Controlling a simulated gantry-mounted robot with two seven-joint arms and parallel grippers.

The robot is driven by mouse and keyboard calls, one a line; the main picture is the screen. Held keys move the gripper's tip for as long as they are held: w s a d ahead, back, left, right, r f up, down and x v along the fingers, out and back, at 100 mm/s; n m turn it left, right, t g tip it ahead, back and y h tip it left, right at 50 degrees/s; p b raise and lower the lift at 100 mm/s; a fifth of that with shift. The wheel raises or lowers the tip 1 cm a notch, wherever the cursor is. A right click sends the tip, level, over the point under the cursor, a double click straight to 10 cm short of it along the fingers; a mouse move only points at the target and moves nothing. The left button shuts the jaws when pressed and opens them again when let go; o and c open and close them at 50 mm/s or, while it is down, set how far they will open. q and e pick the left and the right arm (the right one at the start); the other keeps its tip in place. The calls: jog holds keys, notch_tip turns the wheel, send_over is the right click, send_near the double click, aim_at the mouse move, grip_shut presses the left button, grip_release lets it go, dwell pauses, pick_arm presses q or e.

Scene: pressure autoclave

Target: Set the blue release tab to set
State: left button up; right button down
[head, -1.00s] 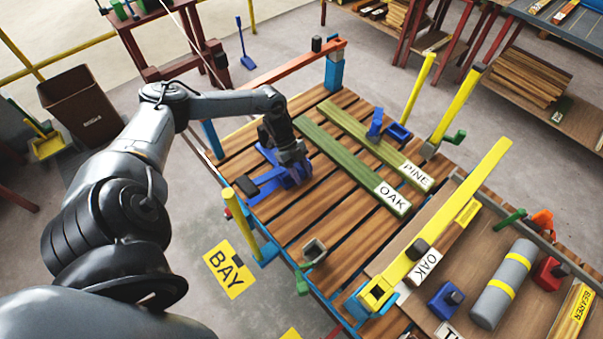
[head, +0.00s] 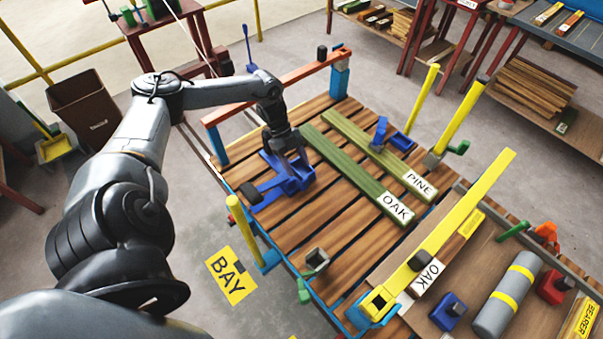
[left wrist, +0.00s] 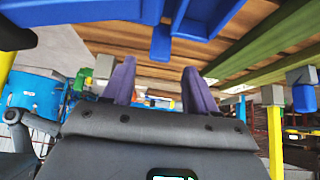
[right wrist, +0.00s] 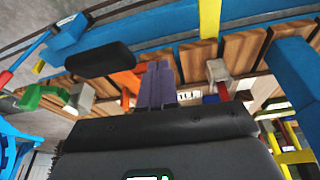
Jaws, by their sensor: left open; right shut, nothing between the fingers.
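A blue clamp-like fixture (head: 290,180) sits at the left edge of the slatted wooden deck, with a black-ended lever (head: 250,193) pointing left. I cannot tell which of its parts is the release tab. My left gripper (head: 295,152) is just above the fixture and partly covers it. In the left wrist view its two purple fingers (left wrist: 158,80) are apart and empty, with a blue projecting piece (left wrist: 161,43) beyond them near the top. My right gripper is outside the head view; in the right wrist view its fingers (right wrist: 156,85) are together, holding nothing.
A second, smaller blue fixture (head: 400,141) stands by the green PINE board (head: 370,150); the green OAK board (head: 350,170) lies nearer. A red-brown rail (head: 300,78) and yellow posts (head: 238,220) border the deck. A yellow beam (head: 455,230) crosses the right side.

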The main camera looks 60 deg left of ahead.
pick_arm(q)
jog(key=shift+v, duration=1.8)
